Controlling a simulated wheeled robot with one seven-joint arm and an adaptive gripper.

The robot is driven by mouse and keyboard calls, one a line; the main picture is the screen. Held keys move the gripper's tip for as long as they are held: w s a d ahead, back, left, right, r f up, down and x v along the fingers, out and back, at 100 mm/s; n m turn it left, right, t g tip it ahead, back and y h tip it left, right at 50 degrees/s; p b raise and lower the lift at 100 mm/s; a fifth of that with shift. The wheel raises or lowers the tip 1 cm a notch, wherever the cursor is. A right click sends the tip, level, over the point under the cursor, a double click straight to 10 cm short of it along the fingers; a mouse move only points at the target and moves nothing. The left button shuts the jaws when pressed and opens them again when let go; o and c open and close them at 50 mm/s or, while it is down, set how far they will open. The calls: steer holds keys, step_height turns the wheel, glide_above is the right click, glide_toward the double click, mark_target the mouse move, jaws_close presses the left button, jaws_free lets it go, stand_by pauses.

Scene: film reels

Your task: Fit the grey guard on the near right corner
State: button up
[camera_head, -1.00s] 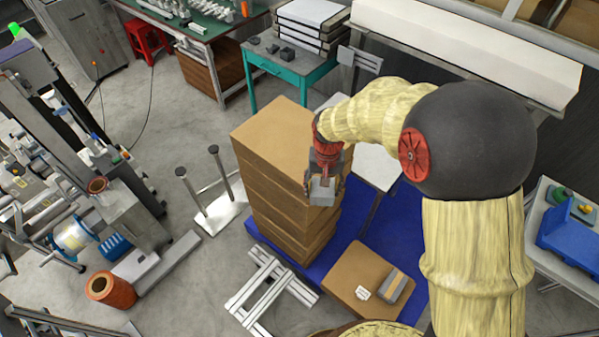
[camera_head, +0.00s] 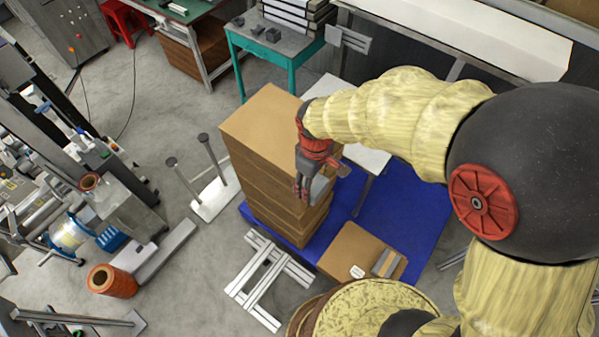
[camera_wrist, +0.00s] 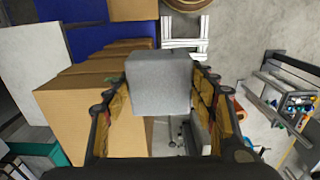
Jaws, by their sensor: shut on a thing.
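The grey guard (camera_wrist: 158,85) is a plain block held between the fingers of my gripper (camera_wrist: 157,100) in the wrist view. In the head view my gripper (camera_head: 304,187) hangs beside the near right edge of the stack of brown cartons (camera_head: 262,117), fingers pointing down. Only a grey sliver of the guard (camera_head: 320,187) shows there, behind the fingers. In the wrist view the stack (camera_wrist: 82,122) lies to the left of and behind the guard. I cannot tell whether the guard touches the cartons.
A blue pallet (camera_head: 405,225) lies under the stack. A low carton (camera_head: 345,245) with a grey item (camera_head: 388,263) sits at front right. A white frame (camera_head: 268,280) lies on the floor in front. A teal table (camera_head: 285,47) with small grey blocks stands behind. Two posts (camera_head: 205,180) stand left.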

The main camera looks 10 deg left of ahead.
steer(key=w+a+f+p, duration=0.1)
steer(key=w+f, duration=0.1)
steer(key=w, duration=0.1)
steer(key=w+a+f+p, duration=0.1)
steer(key=w+a+f, duration=0.1)
steer(key=w+f, duration=0.1)
steer(key=w+a+f, duration=0.1)
steer(key=w+f, duration=0.2)
steer(key=w, duration=0.1)
steer(key=shift+w+a+f+p, duration=0.1)
steer(key=shift+w+a+p, duration=0.1)
steer(key=shift+p, duration=0.2)
steer(key=shift+w+f, duration=0.15)
steer(key=shift+f, duration=0.2)
step_height(320, 180, down, 3)
steer(key=shift+w+r+p, duration=0.1)
steer(key=shift+p, duration=0.75)
steer(key=shift+f+b, duration=0.6)
steer(key=shift+f, duration=0.05)
steer(key=shift+f, duration=0.1)
steer(key=o, duration=1.1)
